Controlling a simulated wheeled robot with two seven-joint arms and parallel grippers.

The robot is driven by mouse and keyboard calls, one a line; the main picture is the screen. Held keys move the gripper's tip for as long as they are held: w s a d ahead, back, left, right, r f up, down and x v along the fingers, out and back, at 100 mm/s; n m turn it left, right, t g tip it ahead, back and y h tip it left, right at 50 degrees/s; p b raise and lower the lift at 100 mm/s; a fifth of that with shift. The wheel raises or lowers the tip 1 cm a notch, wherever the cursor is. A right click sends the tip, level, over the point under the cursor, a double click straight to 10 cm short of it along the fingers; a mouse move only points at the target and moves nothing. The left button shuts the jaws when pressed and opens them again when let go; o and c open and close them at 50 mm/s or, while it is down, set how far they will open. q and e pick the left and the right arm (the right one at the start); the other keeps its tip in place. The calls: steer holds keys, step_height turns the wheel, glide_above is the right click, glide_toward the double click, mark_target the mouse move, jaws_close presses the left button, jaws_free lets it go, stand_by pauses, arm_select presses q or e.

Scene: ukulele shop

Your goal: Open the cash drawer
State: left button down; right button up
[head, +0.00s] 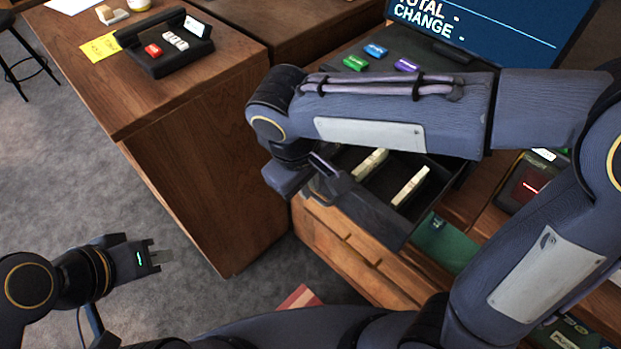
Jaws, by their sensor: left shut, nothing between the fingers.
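The dark cash drawer (375,213) stands pulled out below the register screen (490,25), with pale stacks of notes (410,186) showing in its compartments. My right arm crosses above it and hides its back part. My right gripper (322,177) is at the drawer's front left, close to its front panel. Whether it touches or grips the drawer cannot be told, as its fingers are partly hidden. My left gripper (161,256) is shut and empty, low at the left over the carpet, well apart from the drawer.
A wooden counter (200,150) stands left of the drawer, with a black tray (165,45) and a yellow note (102,47) on top. Wooden drawers (345,240) sit below the cash drawer. A card reader (525,185) is at right.

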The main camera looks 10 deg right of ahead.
steer(key=o, duration=0.4)
steer(key=r, duration=0.5)
steer(key=a+r, duration=0.1)
steer(key=r, duration=0.1)
steer(key=shift+s+r, duration=0.35)
steer(key=shift+s, duration=0.05)
steer(key=shift+s+f, duration=0.1)
